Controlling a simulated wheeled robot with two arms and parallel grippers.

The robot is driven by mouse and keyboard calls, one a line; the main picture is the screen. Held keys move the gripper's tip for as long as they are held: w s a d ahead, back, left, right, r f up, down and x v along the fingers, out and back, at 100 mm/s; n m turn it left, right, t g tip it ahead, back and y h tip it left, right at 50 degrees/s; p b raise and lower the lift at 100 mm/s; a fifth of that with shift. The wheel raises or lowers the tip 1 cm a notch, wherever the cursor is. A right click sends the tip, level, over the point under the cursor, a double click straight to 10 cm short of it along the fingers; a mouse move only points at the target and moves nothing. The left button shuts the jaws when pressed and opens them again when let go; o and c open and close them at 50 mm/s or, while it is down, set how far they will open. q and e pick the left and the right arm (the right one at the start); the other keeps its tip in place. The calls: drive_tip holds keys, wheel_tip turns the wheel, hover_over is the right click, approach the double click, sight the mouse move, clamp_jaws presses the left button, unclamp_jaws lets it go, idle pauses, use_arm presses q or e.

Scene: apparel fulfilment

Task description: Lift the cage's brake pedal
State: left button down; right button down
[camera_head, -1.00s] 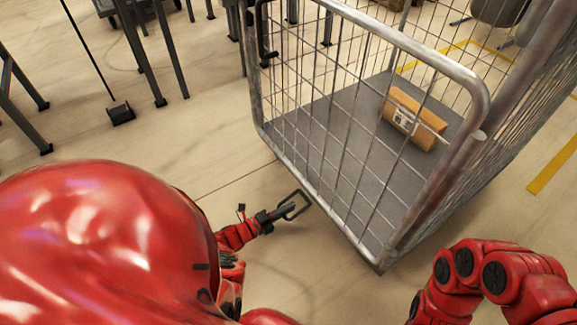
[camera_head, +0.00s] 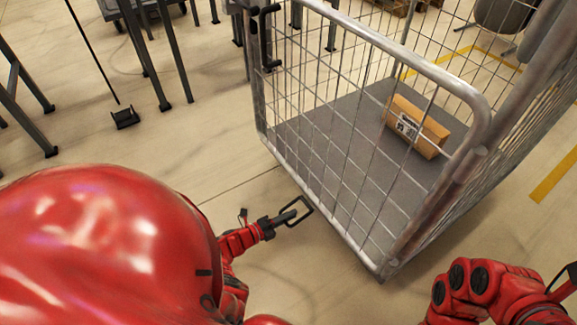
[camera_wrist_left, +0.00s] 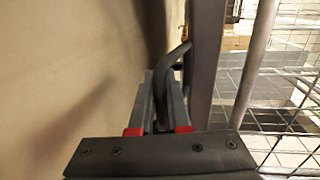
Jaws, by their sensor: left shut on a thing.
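The wire roll cage (camera_head: 352,165) stands right of centre in the head view, and its frame also shows at the right of the left wrist view (camera_wrist_left: 205,75). My left gripper (camera_head: 298,212) is low by the cage's near lower edge. In the left wrist view, its two fingers (camera_wrist_left: 164,95) are shut on a dark bent bar, the brake pedal (camera_wrist_left: 172,72), beside a dark upright of the cage. In the head view I cannot make out the pedal. Of my right arm only red links show at the lower right; its fingers are out of the picture.
A cardboard box (camera_head: 415,126) lies on the cage's grey floor (camera_head: 330,120). Dark table legs (camera_head: 160,60) stand at the upper left, with a small black foot piece (camera_head: 124,117) on the floor. Yellow lines (camera_head: 553,180) mark the right.

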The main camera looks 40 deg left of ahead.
use_arm(q)
drive_tip(key=shift+w+d+r+h, duration=0.25)
drive_tip(key=shift+d+h, duration=0.05)
drive_tip(key=shift+d, duration=0.25)
idle(0.4)
drive_tip(key=c, duration=0.9)
unclamp_jaws()
drive_tip(key=shift+a, duration=0.15)
use_arm(e)
drive_tip(key=shift+d, duration=0.1)
use_arm(q)
drive_tip(key=shift+s+a, duration=0.1)
use_arm(e)
drive_tip(key=shift+w, duration=0.1)
